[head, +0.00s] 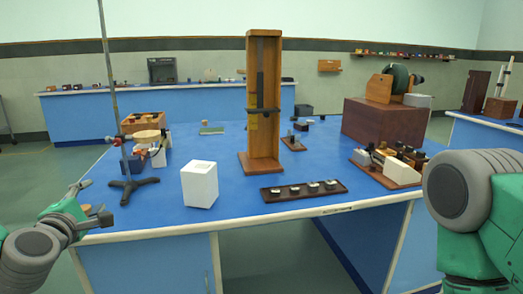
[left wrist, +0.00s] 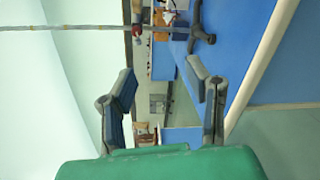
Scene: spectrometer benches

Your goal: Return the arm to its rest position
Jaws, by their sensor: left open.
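My left gripper (head: 92,204) is low at the left in the head view, beside the near left corner of the blue bench (head: 240,205). In the left wrist view its two dark fingers (left wrist: 160,78) stand wide apart with nothing held between them. The bench edge and a retort stand show beyond the fingers there. My left arm is bent at the lower left of the head view. A green and grey link of my right arm fills the lower right, and my right gripper is out of view.
The retort stand (head: 130,186) is closest to my left gripper. A white block (head: 199,184), a tall wooden frame (head: 247,100) and a dark weight tray (head: 280,193) stand on the bench. A brown box (head: 385,122) is at the back right. Green floor is open at the left.

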